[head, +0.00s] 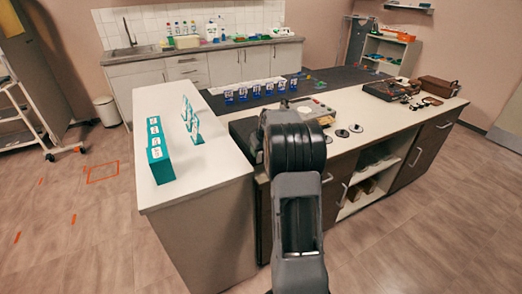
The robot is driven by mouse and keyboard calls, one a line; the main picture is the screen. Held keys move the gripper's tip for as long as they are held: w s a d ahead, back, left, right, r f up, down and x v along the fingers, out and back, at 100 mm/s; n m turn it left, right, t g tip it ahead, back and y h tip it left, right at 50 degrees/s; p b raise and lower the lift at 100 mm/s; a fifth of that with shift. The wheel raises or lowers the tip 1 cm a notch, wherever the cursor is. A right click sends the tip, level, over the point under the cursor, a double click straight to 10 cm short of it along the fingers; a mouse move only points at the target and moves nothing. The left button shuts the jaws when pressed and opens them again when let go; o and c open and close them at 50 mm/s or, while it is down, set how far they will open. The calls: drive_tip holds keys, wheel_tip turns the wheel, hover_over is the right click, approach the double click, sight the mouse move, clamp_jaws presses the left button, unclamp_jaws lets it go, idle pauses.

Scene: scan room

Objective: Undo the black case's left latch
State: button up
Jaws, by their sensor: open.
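A low black shape (241,130), perhaps the black case, lies on the dark-fronted counter, mostly hidden behind my arm. Only its left part shows, and I cannot make out a latch on it. My arm rises in the middle of the picture and blocks the view of this spot. My gripper is not visible; it is out of sight beyond the arm.
A white counter (195,174) at the left holds teal numbered blocks (158,150) and teal stands (191,120). Blue-based items (243,93) line the back. Beyond my arm are a pale device (312,109), black discs (342,133), a dark flat unit (384,90) and a brown case (437,87).

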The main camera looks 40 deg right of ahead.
drive_tip(key=c, duration=0.9)
